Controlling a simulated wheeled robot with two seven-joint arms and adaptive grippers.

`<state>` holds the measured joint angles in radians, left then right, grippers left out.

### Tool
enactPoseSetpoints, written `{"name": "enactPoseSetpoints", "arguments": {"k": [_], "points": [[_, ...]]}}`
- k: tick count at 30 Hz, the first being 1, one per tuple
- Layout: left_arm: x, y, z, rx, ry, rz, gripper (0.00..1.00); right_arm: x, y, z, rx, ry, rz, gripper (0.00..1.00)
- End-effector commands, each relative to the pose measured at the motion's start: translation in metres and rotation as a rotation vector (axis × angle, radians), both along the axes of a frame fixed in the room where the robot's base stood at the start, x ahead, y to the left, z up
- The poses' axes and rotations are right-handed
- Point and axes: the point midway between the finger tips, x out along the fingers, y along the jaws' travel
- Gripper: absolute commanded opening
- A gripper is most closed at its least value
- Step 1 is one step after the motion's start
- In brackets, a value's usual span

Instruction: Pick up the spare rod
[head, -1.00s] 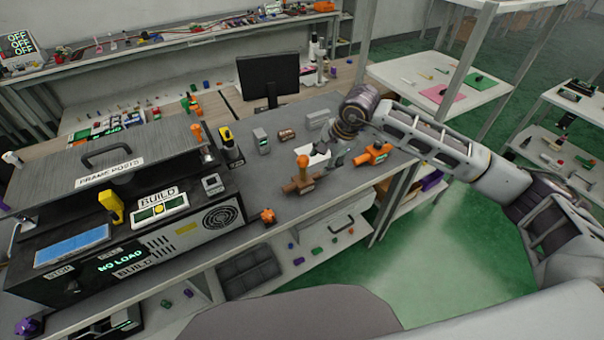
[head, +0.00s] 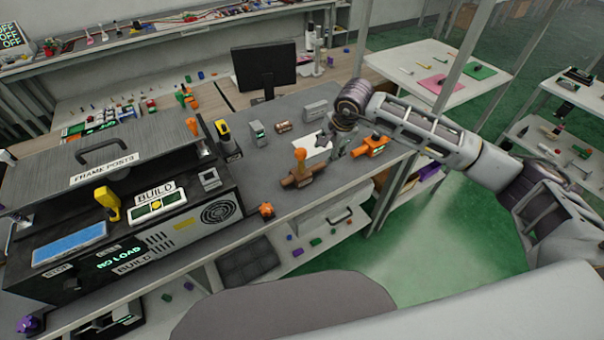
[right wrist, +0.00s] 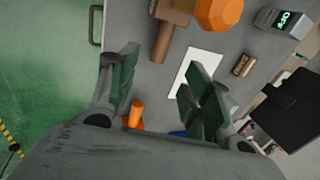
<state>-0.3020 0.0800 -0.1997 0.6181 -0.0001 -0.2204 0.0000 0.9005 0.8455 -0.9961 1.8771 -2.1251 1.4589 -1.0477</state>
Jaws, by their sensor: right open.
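My right gripper (head: 333,147) is open and empty above the grey bench, beside a white sheet (head: 312,146). In the right wrist view its two dark green fingers (right wrist: 160,80) stand wide apart. An orange piece with a round upright end (right wrist: 135,115) shows low between them; it appears to be the orange fixture (head: 371,146) right of the gripper in the head view. I cannot tell which piece is the spare rod. My left gripper is out of view.
A large dark machine labelled BUILD (head: 190,235) fills the left of the bench. A monitor (head: 265,70) and a small grey display box (head: 258,133) stand behind. Shelving with a white top (head: 440,62) is at the right. Green floor is open in front.

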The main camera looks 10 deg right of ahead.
Motion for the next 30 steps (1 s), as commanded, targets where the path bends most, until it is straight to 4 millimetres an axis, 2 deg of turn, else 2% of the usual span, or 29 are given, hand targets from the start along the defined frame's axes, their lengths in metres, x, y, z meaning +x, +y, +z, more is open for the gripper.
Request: {"name": "enactPoseSetpoints", "arguments": {"k": [9,13,30], "points": [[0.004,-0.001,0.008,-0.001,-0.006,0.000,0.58,0.012,0.005,-0.039,0.001,0.003,0.000,0.49],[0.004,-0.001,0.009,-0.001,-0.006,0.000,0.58,0.016,0.006,-0.050,0.001,0.000,0.000,0.49],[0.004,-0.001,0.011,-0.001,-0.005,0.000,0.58,0.018,0.007,-0.058,0.002,0.001,0.000,0.49]]}}
